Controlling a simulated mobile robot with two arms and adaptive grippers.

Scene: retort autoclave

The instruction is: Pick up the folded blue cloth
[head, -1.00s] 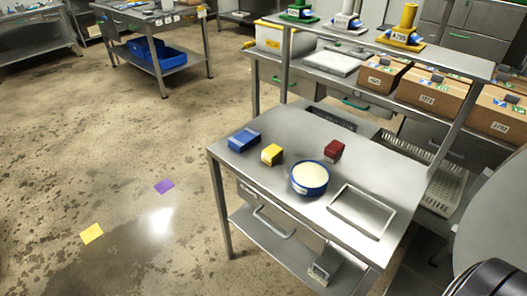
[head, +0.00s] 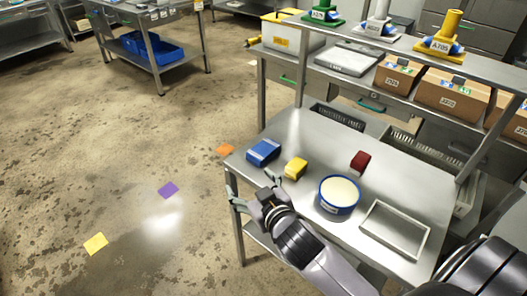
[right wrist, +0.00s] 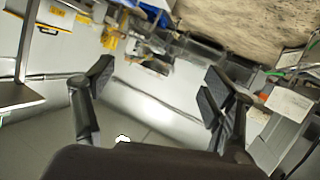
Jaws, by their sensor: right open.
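The folded blue cloth (head: 263,151) lies on the left end of the steel table in the head view, with a pale label on its side. My right gripper (head: 252,183) is open and empty, at the table's front left edge. It is nearer to the camera than the blue cloth and apart from it. In the right wrist view its two fingers (right wrist: 158,88) are spread wide with nothing between them. I cannot make out the cloth in that view. My left gripper is not in view.
On the steel table (head: 310,135) a yellow block (head: 295,167) lies close right of the cloth. A dark red block (head: 360,161), a blue tub (head: 339,194) and a shallow metal tray (head: 396,230) stand farther right. A shelf with boxes (head: 452,98) rises behind.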

